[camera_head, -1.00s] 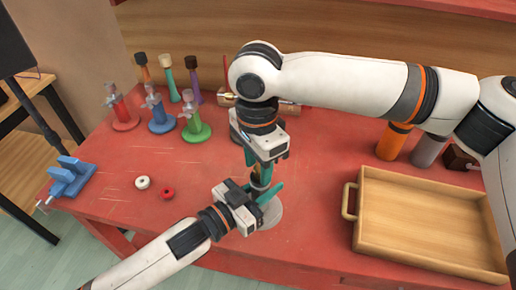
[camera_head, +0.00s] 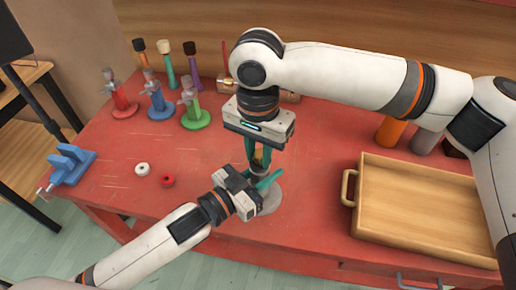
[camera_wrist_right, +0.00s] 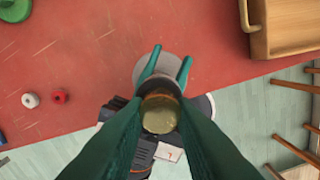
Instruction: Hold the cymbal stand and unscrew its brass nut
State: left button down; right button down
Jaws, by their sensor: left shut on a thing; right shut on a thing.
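The cymbal stand has a round grey base (camera_head: 271,202) near the table's front edge, in front of me. Its post is mostly hidden by my grippers. My left gripper (camera_head: 262,182) comes in low from the left and is shut on the stand, its teal fingers around the post. My right gripper (camera_head: 257,157) points down from above and is shut on the brass nut (camera_wrist_right: 160,113) at the top. In the right wrist view the nut sits between the teal fingers, and the left gripper's fingertips (camera_wrist_right: 167,66) show below it.
A wooden tray (camera_head: 347,190) with a handle lies on the right. Red, blue and green stands (camera_head: 195,117) stand at the back left. A white ring (camera_head: 142,169) and a red ring (camera_head: 167,181) lie left of my left gripper. A blue vise (camera_head: 72,163) sits at the left edge.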

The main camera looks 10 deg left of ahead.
pick_arm(q)
jog(key=shift+s+d+r, duration=0.1)
pick_arm(e)
jog(key=n, duration=0.6)
jog(key=shift+n, duration=0.4)
jog(key=n, duration=0.6)
jog(key=shift+d, duration=0.15)
jog(key=n, duration=0.6)
jog(key=shift+w+r+n, duration=0.1)
jog(key=shift+w+n, duration=0.1)
jog(key=shift+n, duration=0.1)
jog(key=n, duration=0.6)
jog(key=shift+w, duration=0.1)
jog(key=n, duration=0.6)
jog(key=shift+w+n, duration=0.1)
jog(key=shift+n, duration=0.2)
jog(key=n, duration=1)
jog(key=shift+n, duration=0.3)
jog(key=n, duration=0.5)
jog(key=shift+a+n, duration=0.25)
jog(key=shift+n, duration=0.15)
jog(key=shift+r, duration=0.1)
